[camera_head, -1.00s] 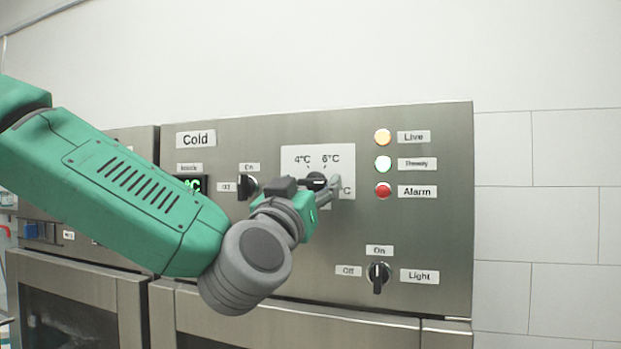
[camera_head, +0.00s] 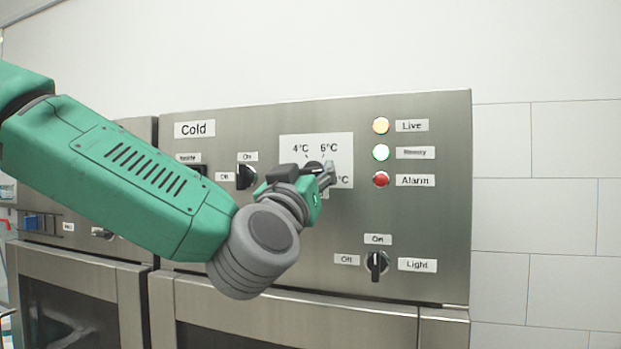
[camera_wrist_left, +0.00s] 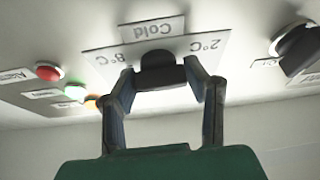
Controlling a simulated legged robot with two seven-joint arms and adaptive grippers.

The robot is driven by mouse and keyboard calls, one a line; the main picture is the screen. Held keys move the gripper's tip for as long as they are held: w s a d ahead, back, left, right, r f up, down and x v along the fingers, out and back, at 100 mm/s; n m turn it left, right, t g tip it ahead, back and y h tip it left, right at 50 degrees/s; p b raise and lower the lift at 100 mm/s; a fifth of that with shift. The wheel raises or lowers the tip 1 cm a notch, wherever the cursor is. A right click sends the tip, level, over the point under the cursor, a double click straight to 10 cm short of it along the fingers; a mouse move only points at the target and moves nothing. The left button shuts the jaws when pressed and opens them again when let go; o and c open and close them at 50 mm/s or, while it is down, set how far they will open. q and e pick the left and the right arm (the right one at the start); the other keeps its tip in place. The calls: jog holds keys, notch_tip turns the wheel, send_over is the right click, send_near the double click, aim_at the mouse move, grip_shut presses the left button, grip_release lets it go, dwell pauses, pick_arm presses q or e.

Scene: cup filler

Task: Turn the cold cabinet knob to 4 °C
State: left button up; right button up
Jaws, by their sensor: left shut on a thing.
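The cold cabinet's temperature knob (camera_head: 313,166) is black and sits on a white dial plate (camera_head: 343,144) marked 4°C and 6°C, with another mark partly hidden. My left gripper (camera_head: 328,174) is at the dial, shut on this knob, and covers much of it. In the left wrist view the picture is upside down; the black knob (camera_wrist_left: 161,70) sits between my two fingers (camera_wrist_left: 166,84), with 8°C at the left and 2°C at the right. My gripper hides where the knob points, so I cannot tell its setting.
An On/Off knob (camera_head: 246,176) is left of the dial, close to my arm. A Light knob (camera_head: 377,265) is below right. Yellow Live (camera_head: 381,125), green (camera_head: 380,152) and red Alarm (camera_head: 380,179) lamps are at the right. My forearm partly covers the readout.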

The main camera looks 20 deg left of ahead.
pick_arm(q)
jog(key=n+y+b, duration=0.1)
jog(key=n+y, duration=0.1)
jog(key=n, duration=0.1)
jog(key=shift+f+n+b, duration=0.2)
jog(key=shift+n+b, duration=0.1)
jog(key=shift+b, duration=0.05)
jog(key=n+g+y+b, duration=0.1)
jog(key=n, duration=0.2)
jog(key=shift+d+n+y, duration=0.1)
jog(key=shift+n+y, duration=0.3)
jog(key=n+g+y+b, duration=0.1)
jog(key=n, duration=0.2)
jog(key=n+y+b, duration=0.1)
jog(key=n, duration=0.3)
jog(key=shift+r+g, duration=0.1)
jog(key=shift+g, duration=0.3)
jog(key=n+g+b, duration=0.1)
jog(key=n, duration=0.2)
jog(key=n+g+b, duration=0.1)
jog(key=n, duration=0.2)
jog(key=shift+n+g+y, duration=0.3)
jog(key=shift+g, duration=0.1)
jog(key=n+g, duration=0.1)
jog(key=n, duration=0.1)
jog(key=n+h+b, duration=0.1)
jog(key=n, duration=0.1)
jog(key=shift+n+g+h, duration=0.3)
jog(key=shift+n+g, duration=0.1)
